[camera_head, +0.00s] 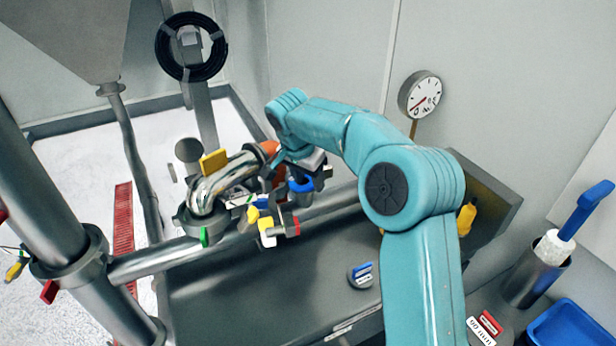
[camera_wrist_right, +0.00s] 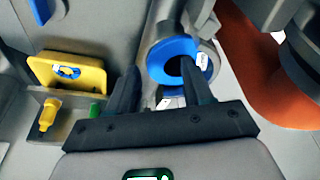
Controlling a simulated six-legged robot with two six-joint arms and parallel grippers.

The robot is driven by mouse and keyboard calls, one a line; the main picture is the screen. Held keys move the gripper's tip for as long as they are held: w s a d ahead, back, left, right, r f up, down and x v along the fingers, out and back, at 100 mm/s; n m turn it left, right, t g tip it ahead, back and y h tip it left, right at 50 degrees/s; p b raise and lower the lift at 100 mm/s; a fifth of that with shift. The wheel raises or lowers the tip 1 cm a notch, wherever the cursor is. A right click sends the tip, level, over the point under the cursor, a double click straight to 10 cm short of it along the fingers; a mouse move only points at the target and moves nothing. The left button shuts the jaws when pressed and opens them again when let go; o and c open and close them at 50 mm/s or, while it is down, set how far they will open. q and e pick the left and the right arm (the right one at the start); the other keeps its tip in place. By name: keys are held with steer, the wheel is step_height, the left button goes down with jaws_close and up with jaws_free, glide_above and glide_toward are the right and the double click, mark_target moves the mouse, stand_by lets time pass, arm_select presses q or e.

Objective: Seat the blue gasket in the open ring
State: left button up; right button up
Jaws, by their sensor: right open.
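A blue ring, which looks like the gasket (camera_wrist_right: 172,52), sits at the mouth of a grey metal cylinder with a dark hole, in the right wrist view. Blue also shows under the gripper in the head view (camera_head: 301,185). My right gripper (camera_wrist_right: 160,68) is open, with one dark finger left of the ring and the other at its lower right. In the head view my right gripper (camera_head: 303,174) is at the end of the teal arm, partly hidden by its wrist. I cannot tell whether the fingers touch the ring. My left gripper does not show.
A curved metal pipe (camera_head: 222,182) with a yellow plate (camera_head: 213,162) stands left of the right gripper. A yellow plate (camera_wrist_right: 68,72) also shows in the wrist view. A gauge (camera_head: 420,95), blue tray (camera_head: 566,330) and blue-handled brush (camera_head: 585,210) are at right.

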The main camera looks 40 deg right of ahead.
steer(key=shift+r, duration=0.1)
steer(key=shift+a+r, duration=0.1)
steer(key=shift+r, duration=0.25)
steer(key=p+v, duration=0.2)
steer(key=v, duration=1.3)
steer(key=shift+s+r, duration=0.1)
steer(key=shift+r, duration=0.05)
